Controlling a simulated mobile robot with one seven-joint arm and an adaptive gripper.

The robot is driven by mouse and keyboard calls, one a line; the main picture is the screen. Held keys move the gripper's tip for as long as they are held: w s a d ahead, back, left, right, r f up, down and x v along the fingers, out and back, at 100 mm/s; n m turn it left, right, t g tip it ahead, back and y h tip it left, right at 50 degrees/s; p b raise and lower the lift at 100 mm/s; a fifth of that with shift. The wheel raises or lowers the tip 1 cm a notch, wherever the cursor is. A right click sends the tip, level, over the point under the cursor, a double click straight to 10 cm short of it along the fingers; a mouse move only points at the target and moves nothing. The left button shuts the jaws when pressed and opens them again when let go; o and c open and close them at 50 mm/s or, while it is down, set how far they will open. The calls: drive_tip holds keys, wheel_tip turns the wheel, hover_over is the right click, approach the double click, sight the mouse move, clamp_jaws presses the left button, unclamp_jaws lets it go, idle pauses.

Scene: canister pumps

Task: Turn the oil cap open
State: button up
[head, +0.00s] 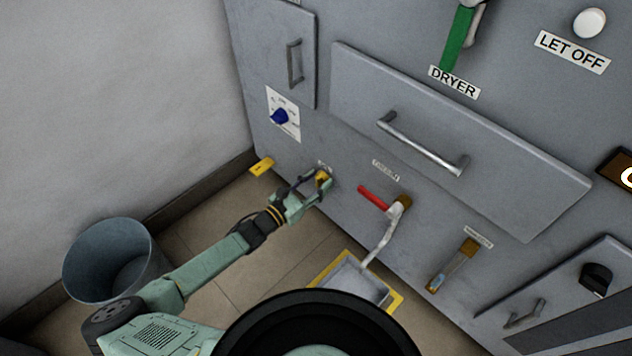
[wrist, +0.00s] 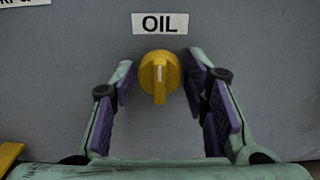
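The oil cap is a round yellow knob (wrist: 160,78) with a raised vertical grip bar and a pale line on it. It sits on the grey panel under a white OIL label (wrist: 159,23). In the head view the yellow cap (head: 322,178) is partly hidden by my gripper (head: 318,184). In the wrist view my gripper (wrist: 163,95) is open, with purple-padded fingers on both sides of the cap. Gaps show between the pads and the cap, the right pad being nearer. How deep the fingertips reach cannot be told.
A red-handled tap (head: 374,198) and its spout are right of my gripper, above a yellow-edged tray (head: 396,300). A blue knob (head: 279,117) is up left. A bucket (head: 115,262) stands on the floor at left. A long drawer handle (head: 422,145) juts out above.

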drive_tip(key=c, duration=0.8)
drive_tip(key=shift+o, duration=0.2)
